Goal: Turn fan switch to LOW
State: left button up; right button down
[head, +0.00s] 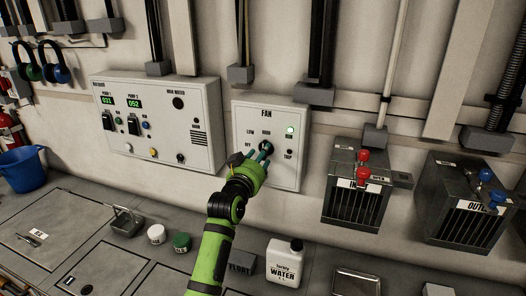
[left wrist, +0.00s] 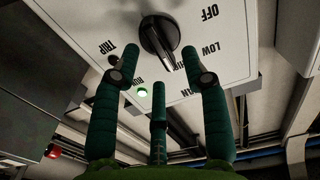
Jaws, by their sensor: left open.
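The fan box (head: 285,178) is a pale panel on the wall, labelled FAN, with OFF, LOW and another setting partly hidden. Its black rotary switch (left wrist: 160,38) shows upside down in the left wrist view, with LOW and OFF printed at its right. My left gripper (head: 262,155) is in front of the switch in the head view. In the left wrist view the left gripper (left wrist: 160,65) is open, its green fingers spread just below and around the switch, with no visible contact.
A green lamp (head: 290,131) is lit on the fan box, near the RUN label. A pump panel (head: 158,122) is mounted to the left. Coolers with red valves (head: 363,174) and blue valves (head: 486,175) stand right. A white water jug (head: 284,262) is on the counter below.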

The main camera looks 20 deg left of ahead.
pick_arm(q)
jog(key=shift+w, duration=1.1)
grip_shut()
jog(key=shift+n+p, duration=0.3)
jog(key=shift+p, duration=0.05)
jog(key=shift+a+r+n+p, duration=0.15)
jog(key=shift+n+p, duration=0.7)
jog(key=shift+n, duration=1.2)
jog(key=shift+a+f+n+p, duration=0.1)
jog(key=shift+n+p, duration=0.7)
jog(key=shift+n, duration=1.25)
